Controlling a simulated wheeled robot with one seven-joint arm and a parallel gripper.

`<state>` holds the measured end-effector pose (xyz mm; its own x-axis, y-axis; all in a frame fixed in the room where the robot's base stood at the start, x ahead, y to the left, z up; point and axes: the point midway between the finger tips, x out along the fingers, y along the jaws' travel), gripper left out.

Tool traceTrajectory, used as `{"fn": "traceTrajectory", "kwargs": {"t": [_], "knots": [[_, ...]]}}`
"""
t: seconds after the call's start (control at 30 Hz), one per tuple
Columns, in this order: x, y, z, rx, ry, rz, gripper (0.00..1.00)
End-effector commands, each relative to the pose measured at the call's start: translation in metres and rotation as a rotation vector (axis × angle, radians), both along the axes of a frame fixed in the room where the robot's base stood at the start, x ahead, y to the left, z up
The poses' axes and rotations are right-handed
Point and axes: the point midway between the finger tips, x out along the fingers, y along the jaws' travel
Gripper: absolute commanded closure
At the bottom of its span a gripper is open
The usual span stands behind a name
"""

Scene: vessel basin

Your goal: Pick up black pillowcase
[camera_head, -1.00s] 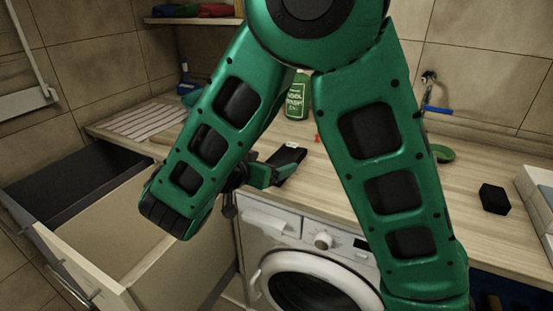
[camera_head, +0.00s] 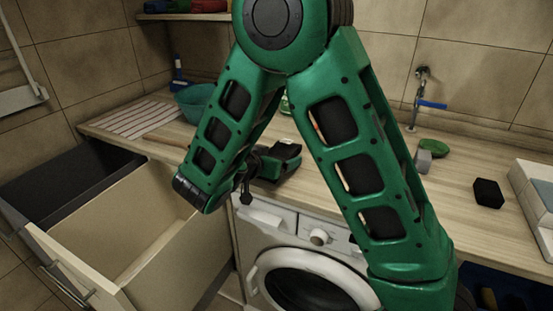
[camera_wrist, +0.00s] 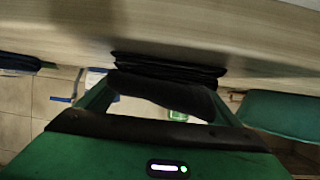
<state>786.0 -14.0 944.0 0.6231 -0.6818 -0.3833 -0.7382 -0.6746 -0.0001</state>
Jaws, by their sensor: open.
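The black pillowcase (camera_head: 287,151) lies folded on the wooden counter above the washing machine, with a small pale patch on top. In the wrist view the pillowcase (camera_wrist: 170,68) shows as layered dark edges just beyond my gripper (camera_wrist: 162,90). My gripper (camera_head: 268,166) is low at the counter's front edge, right at the pillowcase's near side, with its jaws open. My arm and gripper hide part of the pillowcase, and I cannot tell whether they touch.
A teal basin (camera_head: 194,103) stands at the back left beside a striped mat (camera_head: 132,118). An open drawer (camera_head: 150,225) juts out left of the washing machine (camera_head: 305,270). A black block (camera_head: 488,193), a grey block (camera_head: 423,161) and a green dish (camera_head: 433,147) lie on the right.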

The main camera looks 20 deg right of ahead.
Motion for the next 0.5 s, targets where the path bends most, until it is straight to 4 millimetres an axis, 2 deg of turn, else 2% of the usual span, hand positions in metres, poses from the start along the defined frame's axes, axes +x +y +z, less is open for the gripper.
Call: {"fn": "traceTrajectory", "kwargs": {"t": [0.13,0.17,0.3,0.37,0.5], "knots": [[-0.0001,0.0002,0.0001,0.000,0.000,0.000,0.14],[-0.0001,0.0002,0.0001,0.000,0.000,0.000,0.19],[-0.0001,0.0003,0.0001,0.000,0.000,0.000,0.52],[-0.0002,0.0003,0.0002,0.000,0.000,0.000,0.65],[-0.0001,0.0003,0.0004,-0.001,-0.001,0.000,0.65]]}}
